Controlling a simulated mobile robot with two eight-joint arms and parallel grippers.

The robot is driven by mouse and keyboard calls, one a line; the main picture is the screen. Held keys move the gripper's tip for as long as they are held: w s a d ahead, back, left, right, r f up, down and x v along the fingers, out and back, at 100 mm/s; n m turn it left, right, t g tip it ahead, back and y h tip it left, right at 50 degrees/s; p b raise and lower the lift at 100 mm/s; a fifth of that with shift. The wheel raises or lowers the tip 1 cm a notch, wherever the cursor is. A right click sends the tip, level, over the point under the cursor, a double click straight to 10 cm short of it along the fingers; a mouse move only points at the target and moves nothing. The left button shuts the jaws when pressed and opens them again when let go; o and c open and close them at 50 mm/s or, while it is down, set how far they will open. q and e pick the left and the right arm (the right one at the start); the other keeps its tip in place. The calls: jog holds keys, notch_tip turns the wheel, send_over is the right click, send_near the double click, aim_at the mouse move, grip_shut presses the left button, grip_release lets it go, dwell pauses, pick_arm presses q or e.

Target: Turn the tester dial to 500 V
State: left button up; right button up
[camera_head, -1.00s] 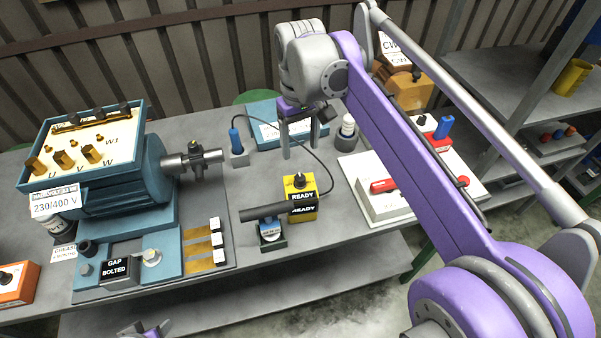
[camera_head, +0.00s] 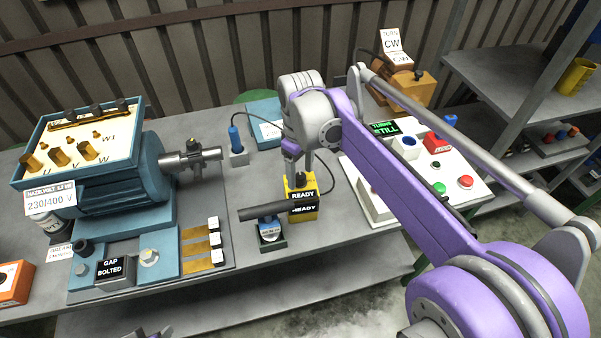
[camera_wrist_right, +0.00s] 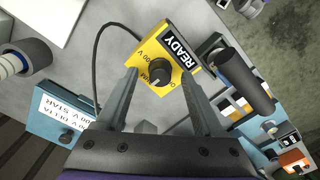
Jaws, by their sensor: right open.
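The tester is a yellow box (camera_head: 301,207) with a READY display and a black dial (camera_head: 299,180) on top, standing upright on the bench. In the right wrist view the dial (camera_wrist_right: 160,73) shows between my right gripper's fingertips (camera_wrist_right: 158,76), with gaps on both sides. My right gripper (camera_head: 298,170) is open and points down at the dial; contact is not visible. Part of a voltage marking shows beside the dial, but I cannot read the dial's setting. Only a sliver of my left gripper (camera_head: 150,333) shows at the bottom edge of the head view.
A blue-handled probe (camera_head: 234,140) stands in a holder behind, with a black cable looping to the tester. The blue motor (camera_head: 110,185) is left; a white button panel (camera_head: 455,170) is right.

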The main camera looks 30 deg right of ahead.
jog(key=shift+f, duration=0.35)
grip_shut()
jog(key=shift+m, duration=0.3)
jog(key=m, duration=0.2)
jog(key=shift+m, duration=0.3)
jog(key=shift+m+p, duration=0.45)
jog(key=shift+m, duration=1.35)
